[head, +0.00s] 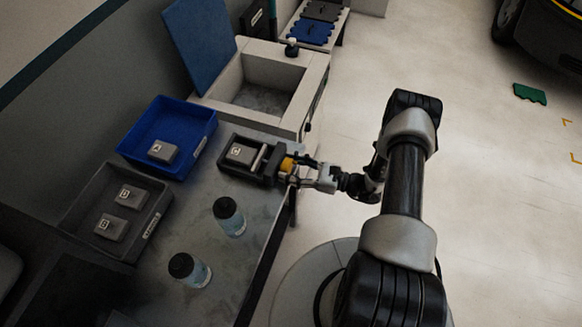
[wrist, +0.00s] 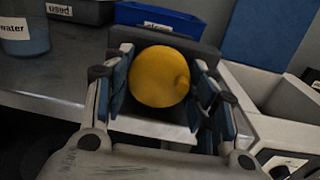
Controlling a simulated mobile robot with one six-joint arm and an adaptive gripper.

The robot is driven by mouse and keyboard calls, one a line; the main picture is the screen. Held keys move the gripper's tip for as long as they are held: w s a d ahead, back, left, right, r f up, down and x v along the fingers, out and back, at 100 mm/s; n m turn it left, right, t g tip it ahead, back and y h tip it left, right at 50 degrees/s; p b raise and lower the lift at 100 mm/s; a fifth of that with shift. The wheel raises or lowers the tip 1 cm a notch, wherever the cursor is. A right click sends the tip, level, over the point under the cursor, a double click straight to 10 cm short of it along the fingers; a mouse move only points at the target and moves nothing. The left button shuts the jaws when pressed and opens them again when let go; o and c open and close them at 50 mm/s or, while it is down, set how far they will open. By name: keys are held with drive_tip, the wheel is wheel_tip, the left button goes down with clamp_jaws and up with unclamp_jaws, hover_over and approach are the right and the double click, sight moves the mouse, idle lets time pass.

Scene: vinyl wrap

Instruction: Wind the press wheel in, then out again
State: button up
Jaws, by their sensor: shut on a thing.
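The press (head: 229,159) is a dark frame at the table's right edge, with a grey block marked C (head: 240,153) lying in it. Its yellow press wheel (head: 287,164) faces the open floor side. In the wrist view the wheel (wrist: 160,77) is a round yellow disc with a small knob at its right. My gripper (head: 296,168) reaches in from the right and is shut on the wheel, with its fingers (wrist: 160,85) on the left and right of the rim. The wheel's far side is hidden.
A blue bin (head: 205,137) holds block A, and a dark bin (head: 84,238) holds blocks B and D. Two bottles (head: 229,215) (head: 189,270) stand on the table in front. An open sink-like box (head: 311,84) stands behind the press.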

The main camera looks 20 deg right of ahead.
drive_tip(key=n, duration=0.4)
drive_tip(key=shift+b, duration=0.4)
drive_tip(key=o, duration=1)
drive_tip(key=shift+o, duration=0.2)
drive_tip(key=v, duration=1.2)
drive_tip(key=shift+r, duration=0.1)
